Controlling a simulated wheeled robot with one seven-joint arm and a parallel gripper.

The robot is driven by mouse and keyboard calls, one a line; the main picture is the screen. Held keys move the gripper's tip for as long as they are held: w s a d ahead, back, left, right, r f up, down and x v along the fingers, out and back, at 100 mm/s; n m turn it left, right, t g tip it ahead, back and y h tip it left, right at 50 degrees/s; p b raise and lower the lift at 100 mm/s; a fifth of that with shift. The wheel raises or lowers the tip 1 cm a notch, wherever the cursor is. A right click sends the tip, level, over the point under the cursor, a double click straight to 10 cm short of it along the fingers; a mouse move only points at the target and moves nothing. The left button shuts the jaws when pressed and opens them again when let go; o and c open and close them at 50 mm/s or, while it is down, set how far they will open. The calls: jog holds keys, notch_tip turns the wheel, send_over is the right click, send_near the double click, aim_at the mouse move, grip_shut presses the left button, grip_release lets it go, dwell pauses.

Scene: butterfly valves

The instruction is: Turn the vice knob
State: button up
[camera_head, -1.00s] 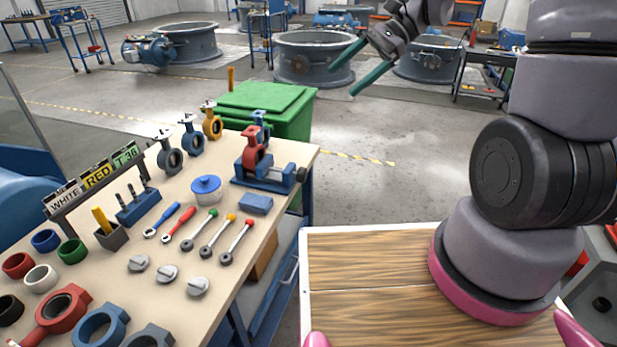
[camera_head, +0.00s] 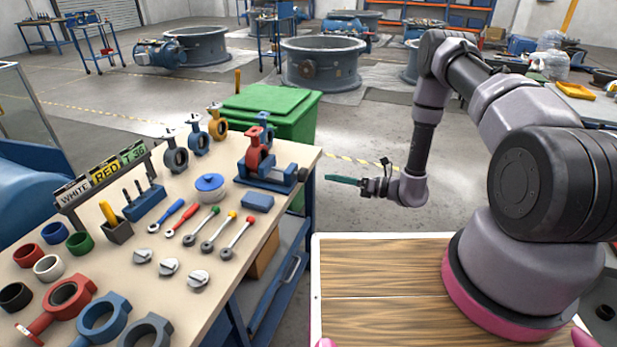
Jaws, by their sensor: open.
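The blue vice (camera_head: 266,177) stands at the right far corner of the workbench, with a red valve body (camera_head: 257,150) held upright in it. Its dark knob (camera_head: 303,174) sits at the vice's right end, by the bench edge. My gripper (camera_head: 340,179) is to the right of the knob, off the bench, with its green fingers pointing left toward the vice. It is apart from the knob and holds nothing that I can see. The fingers overlap in this side view, so the gap between them is hidden.
The workbench (camera_head: 215,262) carries wrenches, grey discs, coloured rings, a blue-lidded pot (camera_head: 210,187) and a blue block (camera_head: 258,202) near the vice. A green bin (camera_head: 270,110) stands behind the bench. Open floor lies behind and right of my gripper.

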aim_at(307, 175)
jog(key=shift+m+t, duration=0.3)
jog(key=x, duration=0.3)
jog(key=f+x, duration=0.1)
jog(key=x, duration=0.6)
jog(key=shift+a+f, duration=0.2)
jog(key=shift+f, duration=0.05)
jog(key=c, duration=1.4)
jog(key=shift+m, duration=0.3)
